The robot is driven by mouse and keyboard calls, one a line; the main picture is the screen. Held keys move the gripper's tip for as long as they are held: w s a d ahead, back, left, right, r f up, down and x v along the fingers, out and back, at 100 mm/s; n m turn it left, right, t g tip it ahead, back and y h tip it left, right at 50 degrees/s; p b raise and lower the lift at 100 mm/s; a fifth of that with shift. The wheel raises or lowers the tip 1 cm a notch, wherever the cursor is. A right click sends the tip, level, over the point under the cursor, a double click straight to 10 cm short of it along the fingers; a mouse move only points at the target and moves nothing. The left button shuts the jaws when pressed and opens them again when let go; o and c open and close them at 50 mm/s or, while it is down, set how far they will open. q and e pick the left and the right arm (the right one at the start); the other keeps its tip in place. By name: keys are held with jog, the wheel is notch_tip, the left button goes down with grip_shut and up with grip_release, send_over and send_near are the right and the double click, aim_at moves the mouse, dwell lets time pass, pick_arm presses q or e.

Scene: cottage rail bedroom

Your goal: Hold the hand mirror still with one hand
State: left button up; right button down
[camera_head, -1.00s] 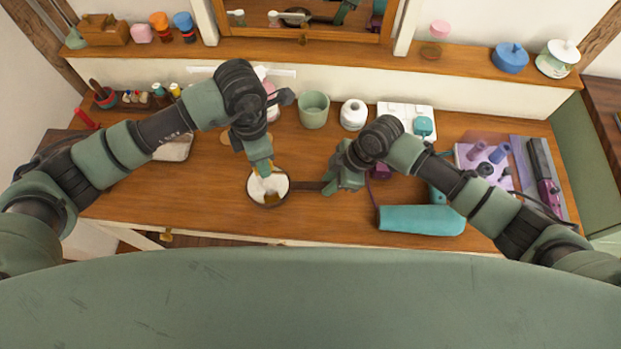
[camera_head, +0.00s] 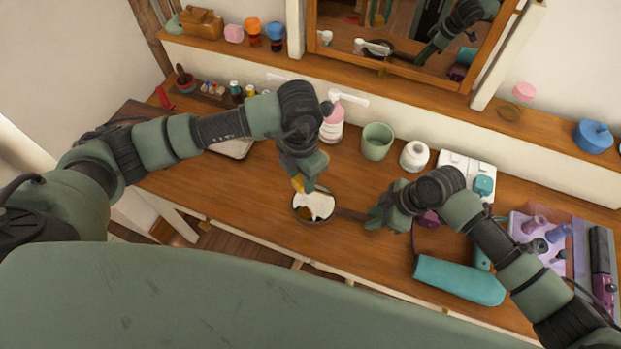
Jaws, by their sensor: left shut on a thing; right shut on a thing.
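The round hand mirror (camera_head: 314,217) has a dark rim and a pale, bright glass with a brown patch at its lower left. It is low over the wooden tabletop; whether it touches the top is unclear. Its dark handle (camera_head: 350,214) points right to my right gripper (camera_head: 373,217), which is shut on it. My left gripper (camera_head: 302,184) is above the far edge of the mirror, pointing down. It is shut on a small yellow thing (camera_head: 297,185), mostly hidden by the fingers.
A green cup (camera_head: 377,141), a white jar (camera_head: 414,156) and a pink bottle (camera_head: 332,124) stand behind the arms. A purple tray (camera_head: 524,222) stands farther right. Bare tabletop (camera_head: 220,190) lies left of the mirror.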

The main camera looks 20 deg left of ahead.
pick_arm(q)
jog(key=shift+a+f+n, duration=0.15)
jog(key=shift+a+n, duration=0.2)
jog(key=shift+n, duration=0.55)
jog(key=shift+f, duration=0.25)
send_over(301, 201)
jog(key=shift+f, duration=2.7)
jog(key=shift+f, duration=1)
